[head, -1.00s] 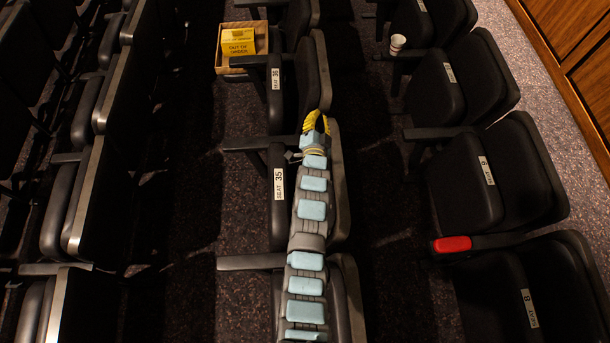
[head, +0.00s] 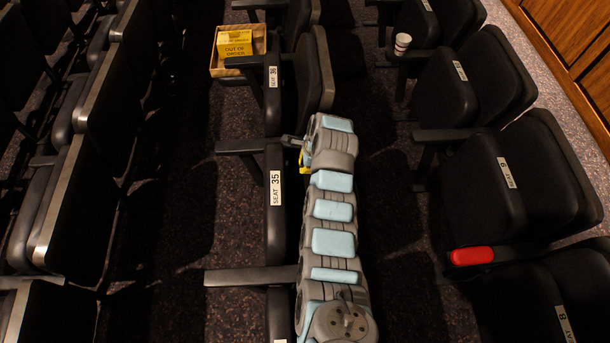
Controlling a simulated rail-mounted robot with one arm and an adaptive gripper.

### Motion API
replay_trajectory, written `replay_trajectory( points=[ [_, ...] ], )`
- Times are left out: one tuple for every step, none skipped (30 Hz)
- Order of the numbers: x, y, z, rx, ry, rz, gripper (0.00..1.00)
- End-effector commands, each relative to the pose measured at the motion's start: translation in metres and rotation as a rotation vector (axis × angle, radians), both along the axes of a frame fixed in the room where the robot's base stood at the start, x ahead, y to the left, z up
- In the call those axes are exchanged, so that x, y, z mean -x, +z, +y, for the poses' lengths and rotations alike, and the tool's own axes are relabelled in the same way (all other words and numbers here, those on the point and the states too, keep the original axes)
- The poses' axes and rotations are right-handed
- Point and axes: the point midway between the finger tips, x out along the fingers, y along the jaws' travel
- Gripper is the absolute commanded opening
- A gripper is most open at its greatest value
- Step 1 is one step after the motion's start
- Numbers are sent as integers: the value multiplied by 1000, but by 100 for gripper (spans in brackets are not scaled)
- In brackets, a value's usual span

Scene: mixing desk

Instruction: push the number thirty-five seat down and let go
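The number thirty-five seat (head: 275,225) is in the middle row of the head view, with a white "SEAT 35" label on its edge. It looks folded up, its narrow edge facing upward. My arm lies along its right side and hides its backrest. My gripper (head: 303,166) is just right of the seat's upper end, beyond the label.
Seat 36 (head: 272,105) stands beyond, with an armrest (head: 240,146) between. A nearer armrest (head: 250,277) reaches left. A box (head: 259,68) with yellow "out of order" signs (head: 236,44) sits further back. A cup (head: 402,43) and red object (head: 472,256) are in the right row. The left aisle is clear.

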Motion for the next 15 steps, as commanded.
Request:
replay_trajectory(
  points=[
    [6,-3,-1,-4,-7,37,0],
    [9,-3,-1,-6,-9,58,0],
    [12,-2,-1,-8,-13,77,0],
    [14,-1,-1,-8,-16,89,0],
    [16,-1,-1,-10,-17,98,0],
    [18,-2,-1,-11,-18,107,0],
    [19,-4,0,-10,-18,112,0],
    [19,-6,0,-11,-18,115,0],
    [20,-10,1,-11,-19,116,0],
    [20,-14,2,-11,-19,116,0],
    [20,-18,3,-11,-19,116,0],
    [20,-25,5,-11,-19,116,0],
    [20,-31,6,-11,-19,116,0],
    [20,-37,7,-11,-18,116,0],
    [20,-44,9,-12,-18,116,0]
  ],
)
